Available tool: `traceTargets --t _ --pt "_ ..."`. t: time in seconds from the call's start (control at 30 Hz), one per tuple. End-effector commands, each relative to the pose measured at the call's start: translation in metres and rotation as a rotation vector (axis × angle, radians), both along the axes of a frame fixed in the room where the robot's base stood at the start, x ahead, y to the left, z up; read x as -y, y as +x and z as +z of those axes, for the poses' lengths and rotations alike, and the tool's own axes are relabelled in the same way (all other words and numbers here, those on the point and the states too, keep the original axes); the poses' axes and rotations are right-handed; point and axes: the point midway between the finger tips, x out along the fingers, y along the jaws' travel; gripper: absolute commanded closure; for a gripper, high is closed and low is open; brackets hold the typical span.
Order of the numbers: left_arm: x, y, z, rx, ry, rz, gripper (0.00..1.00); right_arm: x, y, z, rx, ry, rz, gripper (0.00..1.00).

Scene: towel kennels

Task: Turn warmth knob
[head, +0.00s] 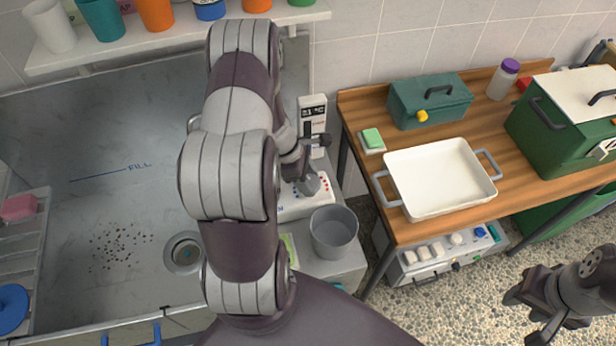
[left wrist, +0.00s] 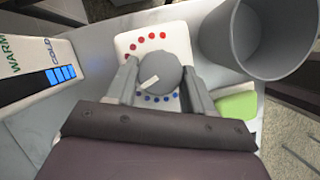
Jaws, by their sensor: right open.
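The warmth knob (left wrist: 160,75) is a grey round dial with a white mark on a white panel (left wrist: 180,40). Red dots arc along its upper side and blue dots below it in the left wrist view. The white mark lies aslant on the knob's left half. In the head view the knob (head: 308,184) is partly hidden by my left arm. My left gripper (left wrist: 160,82) has one finger on each side of the knob, with the knob filling the gap. A display (left wrist: 45,72) reads WARM and COLD, with several blue bars lit. My right gripper (head: 528,318) is open and empty at lower right.
A grey bucket (head: 334,232) stands close beside the panel, with a green pad (left wrist: 236,104) near it. A metal sink (head: 90,200) is at left. A wooden bench (head: 380,150) at right holds a white tray (head: 398,160) and boxes.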

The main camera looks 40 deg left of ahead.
Motion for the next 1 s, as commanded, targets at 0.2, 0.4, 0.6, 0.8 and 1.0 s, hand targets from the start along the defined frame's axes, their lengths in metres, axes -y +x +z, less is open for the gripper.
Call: traceTargets --t 0.2,0.4,0.6,0.8,1.0 --pt "0.0002 0.0003 0.0005 0.001 -0.001 -0.003 0.78 0.0000 0.0000 0.0002 0.000 0.000 0.000 0.57" --pt "-0.0002 0.0011 0.0012 0.002 0.000 -0.053 0.78 0.0000 0.0000 0.0022 0.000 0.000 0.000 0.57" --pt "-0.0003 0.0020 0.0017 0.002 0.000 -0.179 0.78 0.0000 0.0000 0.0059 0.000 0.000 0.000 0.57" --pt "-0.0004 0.0030 0.0014 0.002 -0.001 -0.342 0.78 0.0000 0.0000 0.0084 0.000 0.000 0.000 0.57" --pt "-0.0003 0.0040 0.0010 0.002 0.000 -0.495 0.78 0.0000 0.0001 0.0089 0.000 0.000 0.000 0.57"
